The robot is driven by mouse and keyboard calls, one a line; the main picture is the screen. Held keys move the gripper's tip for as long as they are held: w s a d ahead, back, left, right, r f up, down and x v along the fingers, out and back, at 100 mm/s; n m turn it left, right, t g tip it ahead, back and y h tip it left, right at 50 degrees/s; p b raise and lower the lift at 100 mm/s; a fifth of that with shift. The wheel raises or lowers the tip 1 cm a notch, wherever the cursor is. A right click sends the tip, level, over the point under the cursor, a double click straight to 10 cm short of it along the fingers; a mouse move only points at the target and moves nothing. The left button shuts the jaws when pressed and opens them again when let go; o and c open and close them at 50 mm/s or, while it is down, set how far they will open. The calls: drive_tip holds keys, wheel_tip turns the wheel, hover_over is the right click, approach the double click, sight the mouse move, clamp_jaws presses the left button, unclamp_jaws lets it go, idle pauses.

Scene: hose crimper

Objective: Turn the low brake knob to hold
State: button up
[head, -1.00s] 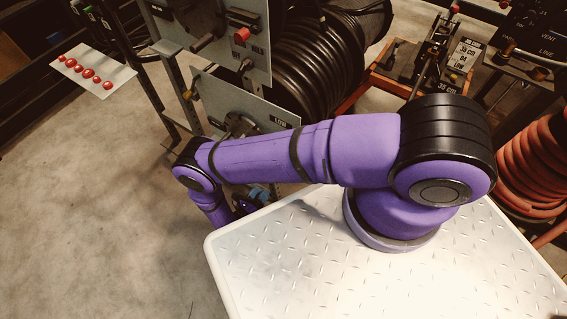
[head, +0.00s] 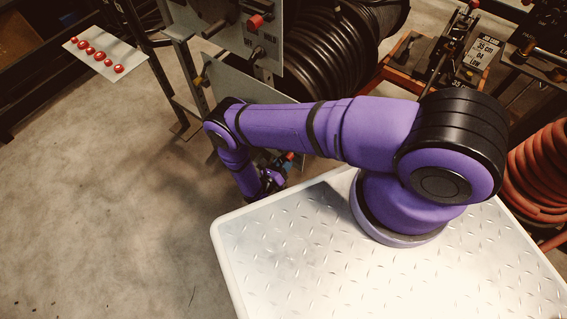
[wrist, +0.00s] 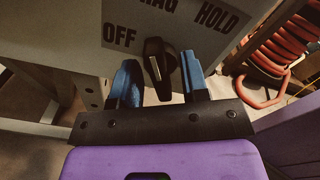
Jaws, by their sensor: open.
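The brake knob (wrist: 157,66) is black with a narrow grip and a pale mark, on a grey panel (wrist: 80,35) lettered OFF at left, part of DRAG at top, and HOLD at right. In the wrist view its grip hangs roughly downward, slightly tilted. My gripper (wrist: 159,66) is open, with one blue finger on each side of the knob. A gap shows on both sides, so the fingers do not appear to grip it. In the head view my gripper (head: 272,178) is small beyond the tray edge, and my arm hides the low knob.
A large black hose reel (head: 335,55) stands behind the panels. A red knob (head: 256,21) sits on the upper panel. An orange hose coil (head: 540,165) is at right, and a sheet with several red buttons (head: 105,55) at left. Floor at left is clear.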

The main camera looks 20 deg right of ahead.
drive_tip(key=c, duration=0.6)
drive_tip(key=shift+m, duration=0.3)
drive_tip(key=m, duration=0.5)
drive_tip(key=shift+m, duration=0.3)
drive_tip(key=m, duration=0.5)
drive_tip(key=shift+m, duration=0.3)
drive_tip(key=o, duration=0.6)
